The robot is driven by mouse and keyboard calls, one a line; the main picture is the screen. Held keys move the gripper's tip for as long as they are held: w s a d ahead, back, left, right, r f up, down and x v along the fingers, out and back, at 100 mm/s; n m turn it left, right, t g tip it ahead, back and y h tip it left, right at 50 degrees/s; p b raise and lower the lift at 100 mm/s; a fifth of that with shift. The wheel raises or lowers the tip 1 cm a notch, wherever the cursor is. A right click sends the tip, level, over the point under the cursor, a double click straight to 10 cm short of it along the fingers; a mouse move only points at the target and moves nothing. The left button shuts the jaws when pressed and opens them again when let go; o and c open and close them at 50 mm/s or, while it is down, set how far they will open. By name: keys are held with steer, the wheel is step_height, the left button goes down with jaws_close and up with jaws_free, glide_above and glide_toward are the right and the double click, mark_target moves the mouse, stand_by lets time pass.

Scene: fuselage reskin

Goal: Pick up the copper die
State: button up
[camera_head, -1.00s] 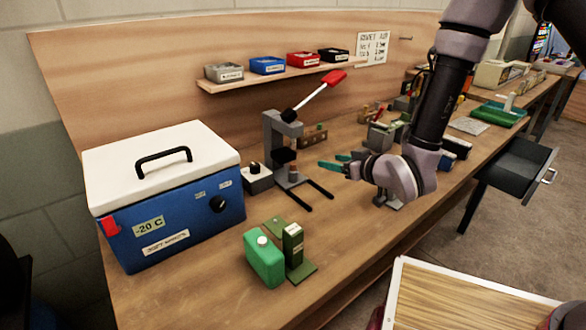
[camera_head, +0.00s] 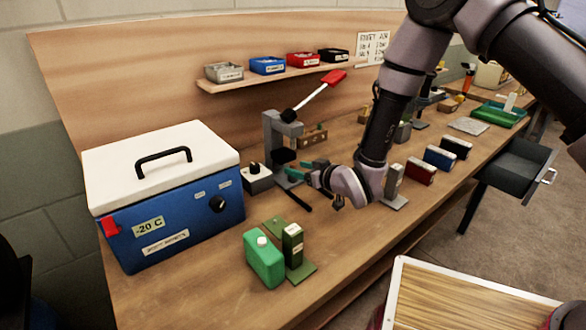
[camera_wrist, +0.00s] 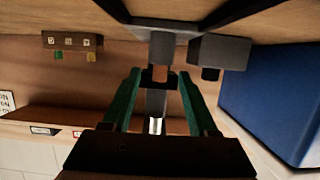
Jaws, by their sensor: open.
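My gripper (camera_head: 296,171) has green fingers and is open in front of the grey press (camera_head: 276,135) on the bench. In the wrist view, which is upside down, the open fingers (camera_wrist: 160,80) reach toward the press on both sides of its middle. A small brownish piece, apparently the copper die (camera_wrist: 160,74), shows between the fingertips on top of the press's grey post (camera_wrist: 162,46). I cannot tell whether either finger touches it. In the head view the die is hidden by my gripper.
A blue cooler with a white lid (camera_head: 180,205) stands left of the press. A small control box (camera_head: 257,178) sits beside the press. A green bottle (camera_head: 264,258) stands in front.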

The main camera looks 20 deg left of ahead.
steer(key=shift+w+a+f, duration=0.15)
steer(key=shift+w+a, duration=0.05)
steer(key=shift+a, duration=0.15)
jaws_close()
